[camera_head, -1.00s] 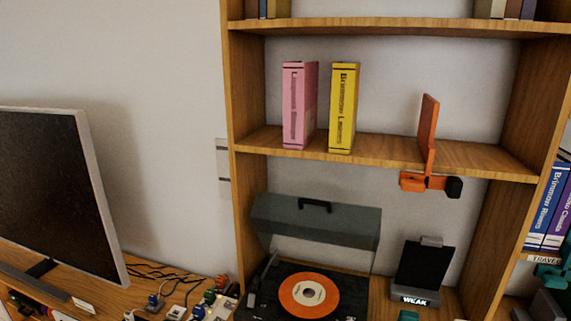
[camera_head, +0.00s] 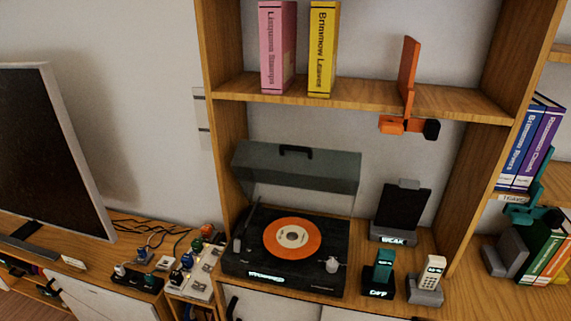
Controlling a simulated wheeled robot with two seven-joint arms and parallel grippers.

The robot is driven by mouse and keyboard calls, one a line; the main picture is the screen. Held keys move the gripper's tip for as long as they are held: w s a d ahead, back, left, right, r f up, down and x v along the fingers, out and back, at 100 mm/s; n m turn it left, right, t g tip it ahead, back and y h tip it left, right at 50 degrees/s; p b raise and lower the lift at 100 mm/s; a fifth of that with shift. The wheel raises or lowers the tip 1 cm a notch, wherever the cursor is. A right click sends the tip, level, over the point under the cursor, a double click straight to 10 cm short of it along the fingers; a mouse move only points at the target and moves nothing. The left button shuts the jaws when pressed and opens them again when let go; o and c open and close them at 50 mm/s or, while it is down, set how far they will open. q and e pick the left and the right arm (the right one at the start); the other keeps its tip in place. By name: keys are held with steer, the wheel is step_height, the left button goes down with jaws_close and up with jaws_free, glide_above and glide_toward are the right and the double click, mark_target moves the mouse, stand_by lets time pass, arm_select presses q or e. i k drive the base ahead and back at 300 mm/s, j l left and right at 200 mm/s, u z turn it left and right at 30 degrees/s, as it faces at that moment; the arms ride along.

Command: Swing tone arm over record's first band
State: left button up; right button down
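A black turntable (camera_head: 240,268) stands in the lower bay of the wooden shelf unit, with its dark see-through lid (camera_head: 300,171) raised behind it. An orange record (camera_head: 273,237) with a pale label lies on the platter. What looks like the tone arm (camera_head: 246,222) is a thin dark bar along the left side of the deck, apparently beside the record and not over it. A small white knob-like piece (camera_head: 332,265) sits at the deck's right front. Neither of my grippers shows in the head view.
A dark tablet-like stand (camera_head: 401,215), a teal handset in a dock (camera_head: 381,271) and a white remote in a dock (camera_head: 432,273) stand right of the turntable. Cables and plugs (camera_head: 188,262) lie left. An orange clamp bracket (camera_head: 406,90) hangs on the shelf above.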

mark_target(241, 227)
steer(key=i+j+z, duration=0.15)
steer(key=z, duration=0.2)
steer(key=i+j+z, duration=0.2)
steer(key=z, duration=0.15)
steer(key=i+j+z, duration=0.35)
steer(key=k+l, duration=0.1)
